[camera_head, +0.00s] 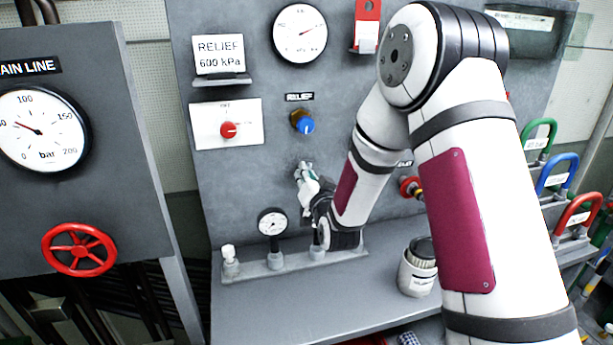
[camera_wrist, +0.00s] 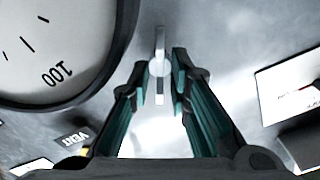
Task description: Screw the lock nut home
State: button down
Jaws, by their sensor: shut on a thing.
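On the panel under the RELIEF label, a blue knob (camera_head: 306,125) sits on a brass-coloured collar (camera_head: 296,116), which looks like the lock nut. My gripper (camera_head: 304,176) is below this knob, apart from it, close to the panel face. In the wrist view my gripper (camera_wrist: 160,72) has its teal-padded fingers closed around a silver fitting (camera_wrist: 160,40) with a narrow upright bar. I cannot tell whether this fitting is fixed to the panel. The blue knob and collar do not show clearly in the wrist view.
A small gauge (camera_head: 272,222) stands on a grey rail (camera_head: 250,268) beside my wrist. A jar (camera_head: 418,270) stands on the bench to the right. A VENT label (camera_wrist: 72,139) shows in the wrist view.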

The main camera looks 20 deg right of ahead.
jog(key=m, duration=0.4)
jog(key=m+p, duration=0.1)
jog(key=m, duration=0.7)
jog(key=shift+d+f, duration=0.2)
jog(key=shift+f, duration=0.15)
jog(key=shift+m, duration=0.3)
jog(key=c, duration=1.6)
grip_release()
jog(key=shift+f, duration=0.1)
